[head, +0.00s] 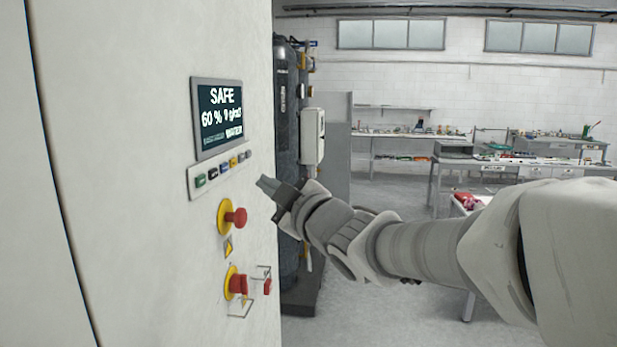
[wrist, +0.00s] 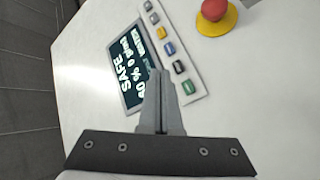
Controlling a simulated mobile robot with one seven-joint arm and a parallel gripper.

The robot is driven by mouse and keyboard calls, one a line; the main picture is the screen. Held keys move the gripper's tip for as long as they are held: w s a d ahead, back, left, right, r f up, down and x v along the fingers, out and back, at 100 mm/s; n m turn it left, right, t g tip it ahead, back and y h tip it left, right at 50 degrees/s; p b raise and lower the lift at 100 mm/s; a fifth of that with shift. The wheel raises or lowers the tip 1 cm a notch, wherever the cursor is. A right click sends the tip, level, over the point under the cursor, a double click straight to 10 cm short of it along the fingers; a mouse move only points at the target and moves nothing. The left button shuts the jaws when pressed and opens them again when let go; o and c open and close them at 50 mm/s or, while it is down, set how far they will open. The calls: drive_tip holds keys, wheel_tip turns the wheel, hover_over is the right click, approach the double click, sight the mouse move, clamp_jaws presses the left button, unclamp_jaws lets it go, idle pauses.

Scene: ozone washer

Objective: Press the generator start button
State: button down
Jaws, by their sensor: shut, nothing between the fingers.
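A row of small coloured buttons sits on a pale strip (head: 193,189) on the white cabinet front, under the display. The green button (head: 200,180) is at the near left end, followed by dark, blue, yellow and grey ones. The wrist view also shows the green button (wrist: 188,87) at the lower end of the row. Button labels are too small to read, so I cannot tell which is generator start. My gripper (head: 262,182) is shut and empty, to the right of the row in the head view. In the wrist view its fingertips (wrist: 160,74) overlap the display's edge, left of the dark button.
The display (head: 220,115) reads SAFE and 60 %. Below the buttons are two red mushroom knobs on yellow bases, an upper one (head: 235,217) and a lower one (head: 238,284) beside a thin wire guard. A dark tank (head: 287,120) stands behind the cabinet. Benches stand farther back.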

sight(201, 181)
drive_tip(key=a+b, duration=0.4)
drive_tip(key=a, duration=0.4)
drive_tip(key=shift+w+a, duration=0.3)
drive_tip(key=shift+a, duration=0.1)
drive_tip(key=shift+a+f+b, duration=0.1)
drive_tip(key=shift+a+b, duration=0.05)
drive_tip(key=shift+b, duration=0.35)
idle(1.4)
drive_tip(key=shift+a+b, duration=0.25)
drive_tip(key=shift+b, duration=0.05)
